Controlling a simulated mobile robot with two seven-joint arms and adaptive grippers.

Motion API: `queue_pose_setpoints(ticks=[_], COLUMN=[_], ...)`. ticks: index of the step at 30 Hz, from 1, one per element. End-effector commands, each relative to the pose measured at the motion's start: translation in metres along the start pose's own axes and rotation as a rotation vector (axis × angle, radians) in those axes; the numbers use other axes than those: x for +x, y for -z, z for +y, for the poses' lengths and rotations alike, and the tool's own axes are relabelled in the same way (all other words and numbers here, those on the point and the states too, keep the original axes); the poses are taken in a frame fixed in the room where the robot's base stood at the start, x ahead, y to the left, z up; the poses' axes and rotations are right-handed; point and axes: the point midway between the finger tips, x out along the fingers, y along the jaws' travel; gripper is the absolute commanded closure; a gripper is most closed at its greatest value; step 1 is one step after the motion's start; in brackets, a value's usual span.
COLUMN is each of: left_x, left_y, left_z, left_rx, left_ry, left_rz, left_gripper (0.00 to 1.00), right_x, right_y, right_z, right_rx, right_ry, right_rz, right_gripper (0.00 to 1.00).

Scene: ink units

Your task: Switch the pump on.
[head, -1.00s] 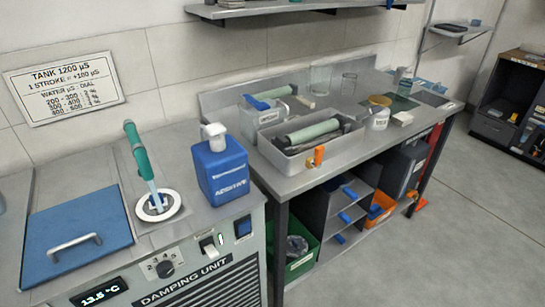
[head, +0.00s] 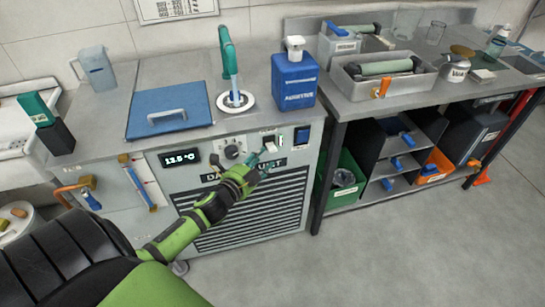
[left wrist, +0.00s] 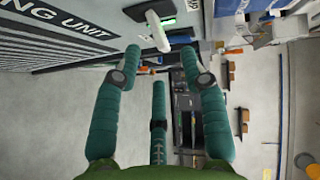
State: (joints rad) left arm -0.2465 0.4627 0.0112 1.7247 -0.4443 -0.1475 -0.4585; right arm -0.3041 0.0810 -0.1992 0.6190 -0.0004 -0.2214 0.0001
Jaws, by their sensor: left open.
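The damping unit (head: 245,215) stands at the left of the bench, with a control panel along its upper front. On the panel are a lit display (head: 180,158), a dark dial (head: 233,151), a white switch lever (head: 269,145) and a blue switch (head: 302,136). In the left wrist view the white lever (left wrist: 157,32) sticks out beside a small green-lit spot. I cannot read its label. My left gripper (head: 262,161) is open and empty, just in front of and below the white lever. In the left wrist view the lever lies just beyond the fingertips (left wrist: 160,52), apparently apart from them.
A blue additive bottle (head: 294,80) and a teal-handled tool (head: 229,55) in a round opening stand on the unit's top. A blue lid (head: 168,108) and a clear jug (head: 94,68) are further left. A bench with trays (head: 390,105) stands right. The floor (head: 420,250) ahead is clear.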

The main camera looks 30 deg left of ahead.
Motion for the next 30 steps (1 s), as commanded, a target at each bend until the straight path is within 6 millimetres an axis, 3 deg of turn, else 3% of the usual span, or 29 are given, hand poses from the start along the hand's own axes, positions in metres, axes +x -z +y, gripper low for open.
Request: queue_pose_setpoints(ticks=[15,26,29,30], left_x=[0.063,0.068,0.068,0.068], left_y=[0.000,0.000,0.000,0.000], left_z=[0.000,0.001,0.001,0.001], left_rx=[-0.002,-0.002,-0.002,-0.003], left_ry=[0.000,-0.002,-0.002,-0.002], left_rz=[-0.001,0.000,0.000,0.000], left_gripper=[0.57,0.57,0.94,1.00], right_x=[0.001,0.001,0.001,0.001], right_y=[0.008,0.007,0.006,0.005], right_z=[-0.001,-0.001,-0.001,-0.001], right_rx=[0.001,0.000,0.000,0.000], right_ry=[0.001,0.001,0.002,0.002], right_rz=[0.013,0.011,0.010,0.009], right_gripper=[0.55,0.55,0.55,0.55])
